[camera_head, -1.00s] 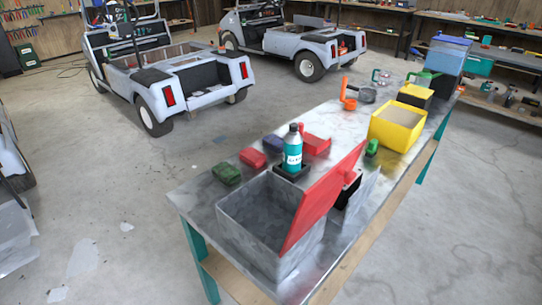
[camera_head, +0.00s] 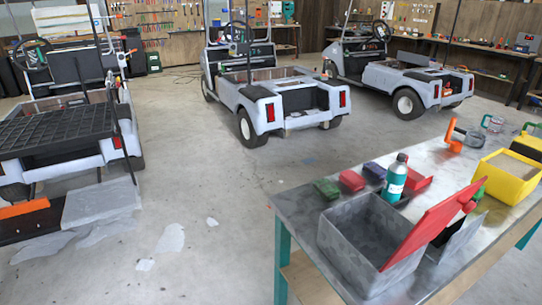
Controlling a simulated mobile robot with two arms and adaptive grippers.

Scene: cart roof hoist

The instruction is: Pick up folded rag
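Three small folded cloth-like pieces lie in a row on the metal-topped table, behind the grey bin: a green one (camera_head: 327,188), a red one (camera_head: 352,180) and a dark purple one (camera_head: 375,171). They look like folded rags, but they are too small to be sure. The teal bottle (camera_head: 395,180) stands upright close to the right of the purple one. Neither of my grippers shows in the head view.
A yellow box (camera_head: 503,178) and an orange clamp-like tool (camera_head: 451,137) stand farther right. Carts (camera_head: 285,100) stand behind. Open concrete floor (camera_head: 215,200) lies left of the table.

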